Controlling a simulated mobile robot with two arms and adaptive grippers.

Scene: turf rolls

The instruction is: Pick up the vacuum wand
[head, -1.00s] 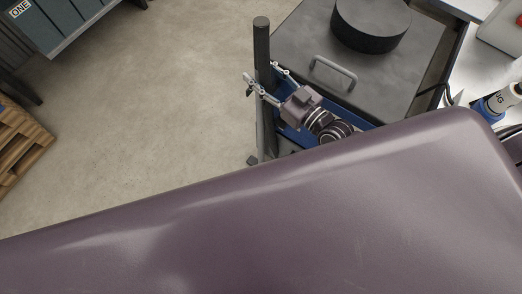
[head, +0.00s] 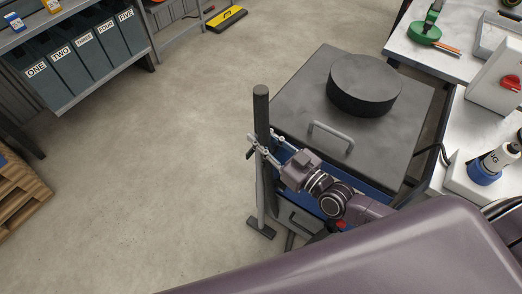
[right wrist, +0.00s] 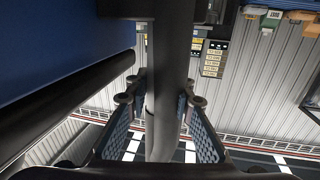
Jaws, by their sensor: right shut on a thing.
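The vacuum wand (head: 261,110) is a tall, thin pole with a dark upper part, a grey lower tube and a flat dark foot on the floor. It stands upright at the left front corner of a dark cabinet. My right gripper (head: 261,143) is shut around its upper part, reaching from the right. In the right wrist view the wand (right wrist: 163,85) runs between the two patterned finger pads of the gripper (right wrist: 160,108). My left gripper is not in view.
The cabinet (head: 296,98) has a black round lid (head: 364,85) and a grey handle (head: 331,138) on top. A workbench (head: 440,60) with tools stands at the right. Labelled bins (head: 85,55) and a pallet (head: 20,195) are at the left. Open floor lies between.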

